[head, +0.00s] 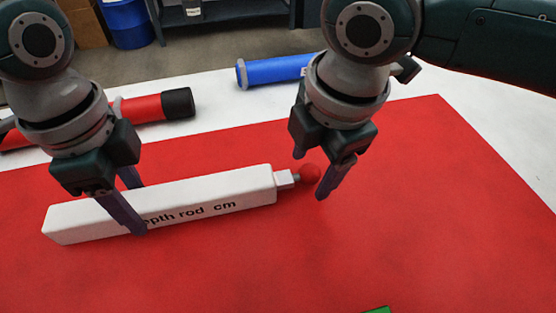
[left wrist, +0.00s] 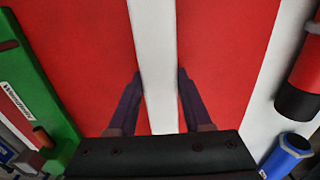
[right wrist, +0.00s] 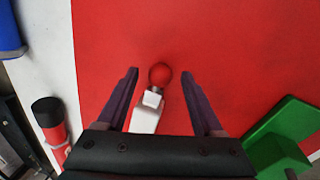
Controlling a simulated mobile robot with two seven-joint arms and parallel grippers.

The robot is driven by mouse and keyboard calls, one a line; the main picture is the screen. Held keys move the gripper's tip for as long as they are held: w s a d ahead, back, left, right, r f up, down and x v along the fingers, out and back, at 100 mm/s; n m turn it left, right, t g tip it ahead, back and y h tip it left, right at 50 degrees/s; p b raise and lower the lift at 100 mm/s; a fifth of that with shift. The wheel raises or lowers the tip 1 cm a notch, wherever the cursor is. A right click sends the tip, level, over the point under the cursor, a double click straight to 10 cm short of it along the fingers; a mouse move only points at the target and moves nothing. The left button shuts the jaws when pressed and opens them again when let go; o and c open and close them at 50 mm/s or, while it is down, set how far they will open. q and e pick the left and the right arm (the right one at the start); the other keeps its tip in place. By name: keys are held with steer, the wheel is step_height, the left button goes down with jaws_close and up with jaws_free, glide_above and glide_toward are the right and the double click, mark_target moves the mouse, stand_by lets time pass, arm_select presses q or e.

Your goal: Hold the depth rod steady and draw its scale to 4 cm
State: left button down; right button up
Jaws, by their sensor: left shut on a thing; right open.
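The depth rod (head: 245,187) is a long white bar lettered "depth rod cm", lying on the red mat (head: 400,250). A short white collar and a red ball knob (head: 310,174) stick out of its right end. My left gripper (head: 140,205) is shut on the white body near its middle and covers part of the lettering; the body also shows between the fingers in the left wrist view (left wrist: 155,60). My right gripper (head: 311,175) is open, its fingers on either side of the knob and apart from it. The knob sits between the fingertips in the right wrist view (right wrist: 160,74). No scale marks are visible.
A red tube with a black cap (head: 165,106) and a blue tube (head: 272,70) lie behind on the white table (head: 220,115). A green object (right wrist: 290,130) shows at the right of the right wrist view. The mat right of the knob is clear.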

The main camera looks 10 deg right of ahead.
steer(key=shift+f, duration=0.35)
steer(key=shift+c, duration=0.3)
jaws_close()
stand_by(1.0)
